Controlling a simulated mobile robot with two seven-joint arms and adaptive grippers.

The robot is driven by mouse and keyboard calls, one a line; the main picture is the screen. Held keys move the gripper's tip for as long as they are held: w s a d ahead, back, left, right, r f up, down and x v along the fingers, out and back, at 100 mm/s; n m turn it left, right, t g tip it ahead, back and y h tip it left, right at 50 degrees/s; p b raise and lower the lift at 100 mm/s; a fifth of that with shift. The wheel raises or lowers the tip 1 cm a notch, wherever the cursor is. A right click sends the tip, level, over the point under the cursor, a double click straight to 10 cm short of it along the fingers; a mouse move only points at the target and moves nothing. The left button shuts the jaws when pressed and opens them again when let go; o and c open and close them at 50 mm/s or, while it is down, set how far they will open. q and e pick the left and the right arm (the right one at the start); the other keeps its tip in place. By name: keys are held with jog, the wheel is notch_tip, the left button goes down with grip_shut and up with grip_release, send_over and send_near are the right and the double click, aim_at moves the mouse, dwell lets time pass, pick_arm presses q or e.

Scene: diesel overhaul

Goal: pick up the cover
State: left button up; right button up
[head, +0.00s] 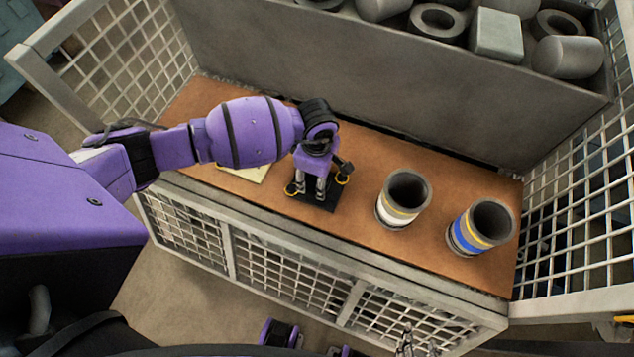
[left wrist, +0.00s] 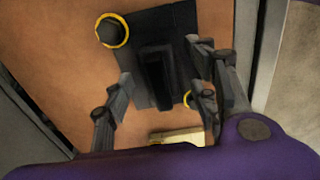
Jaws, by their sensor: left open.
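The cover is a black square plate (head: 322,203) with a raised black handle, lying on the brown bench surface. In the left wrist view the cover (left wrist: 178,28) shows yellow-ringed round parts at its corners. My left gripper (head: 313,187) is right over it, pointing down. In the left wrist view the left gripper (left wrist: 160,76) is open, with its fingers on either side of the raised handle and gaps visible. Whether any fingertip touches the plate cannot be told. What seems to be my right gripper (head: 417,345) shows partly at the bottom edge.
Two hollow cylinders stand to the right, one with a white and yellow band (head: 402,200), one with a blue band (head: 480,228). A pale yellow block (head: 245,172) lies left of the cover. A grey bin (head: 400,90) of metal parts is behind; mesh walls (head: 575,210) enclose the sides.

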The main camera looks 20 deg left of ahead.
pick_arm(q)
jog(key=shift+c, duration=0.5)
grip_shut()
jog(key=shift+w+r, duration=0.1)
